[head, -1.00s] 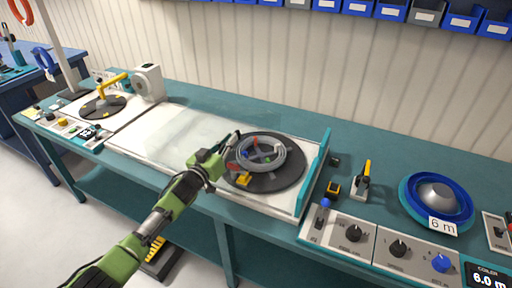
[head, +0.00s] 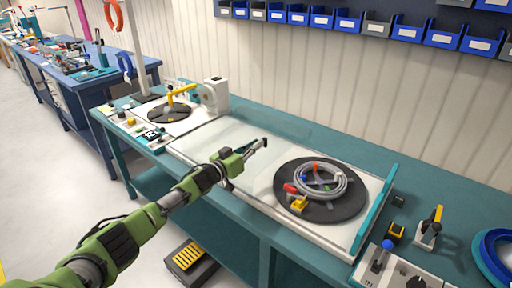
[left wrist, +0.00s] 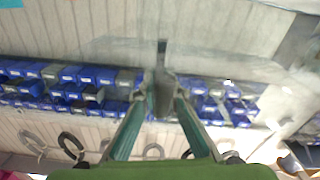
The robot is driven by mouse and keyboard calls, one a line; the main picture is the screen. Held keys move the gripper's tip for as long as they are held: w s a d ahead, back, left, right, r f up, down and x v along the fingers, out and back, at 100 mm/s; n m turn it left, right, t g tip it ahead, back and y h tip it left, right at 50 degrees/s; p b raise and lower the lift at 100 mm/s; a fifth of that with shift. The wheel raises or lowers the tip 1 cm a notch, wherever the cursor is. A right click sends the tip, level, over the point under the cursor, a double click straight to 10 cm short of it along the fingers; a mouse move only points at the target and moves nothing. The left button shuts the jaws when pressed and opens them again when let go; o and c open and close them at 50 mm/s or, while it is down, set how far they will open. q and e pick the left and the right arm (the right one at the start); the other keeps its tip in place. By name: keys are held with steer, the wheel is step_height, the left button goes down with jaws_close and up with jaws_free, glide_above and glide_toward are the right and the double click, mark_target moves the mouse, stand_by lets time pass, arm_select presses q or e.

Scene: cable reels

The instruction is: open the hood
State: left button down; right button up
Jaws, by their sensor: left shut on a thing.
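The hood (head: 222,138) is a clear, see-through panel over the white bed left of the coiling turntable; its edges are hard to make out. My left gripper (head: 257,147) is above the bed, up and left of the turntable. In the left wrist view, its fingers (left wrist: 163,92) are closed around a dark, narrow piece (left wrist: 162,62) that looks like the hood's handle, with clear panel beyond it. The dark turntable (head: 345,208) carries a grey cable coil (head: 341,190) and appears uncovered. My right gripper is not in view.
A teal end plate (head: 375,212) stands right of the turntable. A yellow-handled lever (head: 430,225) and a blue reel (head: 487,262) lie further right. A second turntable (head: 168,112) and a white unit (head: 214,96) stand at the left. Blue bins hang on the wall.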

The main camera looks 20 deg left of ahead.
arm_select(q)
steer(key=c, duration=2.1)
jaws_free()
steer(key=shift+c, duration=0.2)
steer(key=shift+s, duration=0.1)
steer(key=v, duration=1.2)
